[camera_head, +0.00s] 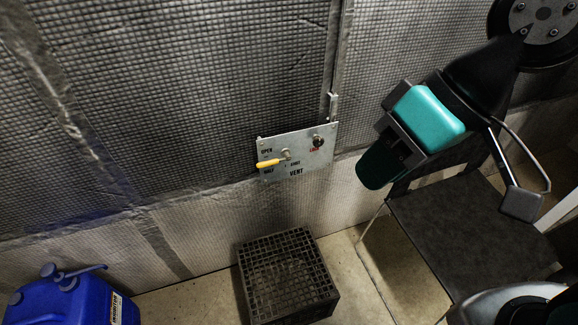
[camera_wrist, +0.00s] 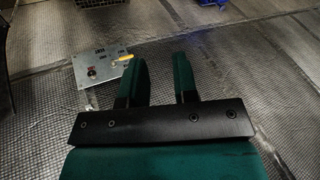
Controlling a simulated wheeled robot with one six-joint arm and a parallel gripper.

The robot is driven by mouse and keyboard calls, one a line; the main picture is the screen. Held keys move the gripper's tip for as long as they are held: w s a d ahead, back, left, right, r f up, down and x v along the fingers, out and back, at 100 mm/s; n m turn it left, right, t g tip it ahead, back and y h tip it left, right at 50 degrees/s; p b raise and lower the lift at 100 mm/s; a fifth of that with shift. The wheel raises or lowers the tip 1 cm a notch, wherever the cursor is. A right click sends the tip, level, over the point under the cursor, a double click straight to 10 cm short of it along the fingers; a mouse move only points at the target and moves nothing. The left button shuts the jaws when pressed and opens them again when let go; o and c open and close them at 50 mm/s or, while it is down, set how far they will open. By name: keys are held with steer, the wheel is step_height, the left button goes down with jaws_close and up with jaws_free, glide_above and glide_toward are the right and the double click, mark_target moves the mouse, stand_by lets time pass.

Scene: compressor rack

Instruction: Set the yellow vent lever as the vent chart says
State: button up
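The grey vent panel (camera_head: 312,160) is on the padded wall, slightly tilted in the head view. Its yellow lever (camera_head: 268,163) points left and slightly down, its tip between the OPEN and HALF labels; SHUT is printed below the pivot. A dark knob (camera_head: 318,142) is above a red label, probably LOCK. The panel (camera_wrist: 83,66) and lever (camera_wrist: 125,58) also show in the wrist view, beyond and left of the fingers. My gripper (camera_wrist: 161,75) is open and empty, its fingers apart. In the head view my gripper (camera_head: 373,168) hangs right of the panel, clear of it. No vent chart is visible.
A black grid crate (camera_head: 290,288) stands on the floor below the panel. A blue jug (camera_head: 65,300) is at lower left. A dark flat-topped stand or seat (camera_head: 465,228) is at right, below my arm. A vertical pipe (camera_head: 335,65) runs above the panel's right side. The space before the panel looks clear.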

steer(key=w+a+f+m+t+y+b, duration=0.25)
steer(key=w+f+b, duration=0.25)
steer(key=f+b, duration=0.3)
steer(key=w+a+f+m+t+y+b, duration=0.1)
steer(key=w+a+f+m+y+b, duration=0.35)
steer(key=f, duration=0.55)
steer(key=m+t+h+b, duration=0.3)
steer(key=m+t+b, duration=0.6)
steer(key=b, duration=0.5)
glide_toward(268, 165)
steer(key=shift+m+g, duration=0.35)
steer(key=shift+m, duration=0.25)
steer(key=p+x, duration=0.2)
steer(key=x, duration=0.3)
steer(key=p+x, duration=0.2)
steer(key=x, duration=0.3)
steer(key=shift+w+r+p, duration=0.15)
steer(key=shift+r+p, duration=0.05)
steer(key=shift+p, duration=0.1)
jaws_close()
